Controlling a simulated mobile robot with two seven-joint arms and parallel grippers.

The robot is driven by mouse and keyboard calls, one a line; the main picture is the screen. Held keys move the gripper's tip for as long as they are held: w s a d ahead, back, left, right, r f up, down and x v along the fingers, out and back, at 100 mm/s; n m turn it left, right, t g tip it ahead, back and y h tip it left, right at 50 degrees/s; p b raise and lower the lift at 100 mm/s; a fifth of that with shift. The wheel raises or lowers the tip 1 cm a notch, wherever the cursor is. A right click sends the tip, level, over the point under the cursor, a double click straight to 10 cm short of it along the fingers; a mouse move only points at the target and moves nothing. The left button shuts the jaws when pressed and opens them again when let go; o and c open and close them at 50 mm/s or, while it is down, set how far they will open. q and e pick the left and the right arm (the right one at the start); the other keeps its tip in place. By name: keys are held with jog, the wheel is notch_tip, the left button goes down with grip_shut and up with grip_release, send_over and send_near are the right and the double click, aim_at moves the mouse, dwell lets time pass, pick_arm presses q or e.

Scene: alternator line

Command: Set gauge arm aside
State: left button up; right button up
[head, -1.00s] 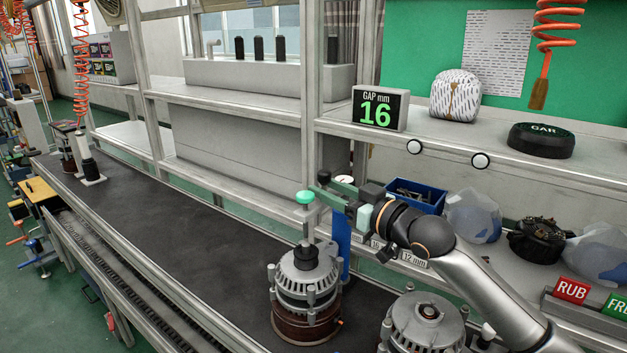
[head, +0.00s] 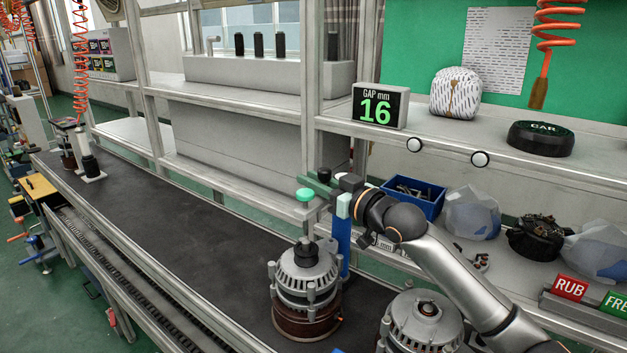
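The gauge arm (head: 318,187) is a green bar at the top of a blue post (head: 341,247). A round green knob (head: 305,194) sits at its left end, above an alternator (head: 305,280) on the dark line. My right gripper (head: 343,203), with pale mint finger pads, is at the right end of the bar, by the top of the post. It overlaps the bar in view, and I cannot tell whether its fingers are closed on it. The dial is hidden now. My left gripper is out of view.
A second alternator (head: 425,322) stands at the front right. A blue bin (head: 414,198), bagged parts (head: 472,213) and a dark part (head: 535,238) lie on the right bench. The gap display (head: 379,107) reads 16. The belt (head: 180,225) is clear to the left.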

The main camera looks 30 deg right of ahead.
grip_shut()
dwell(1.0)
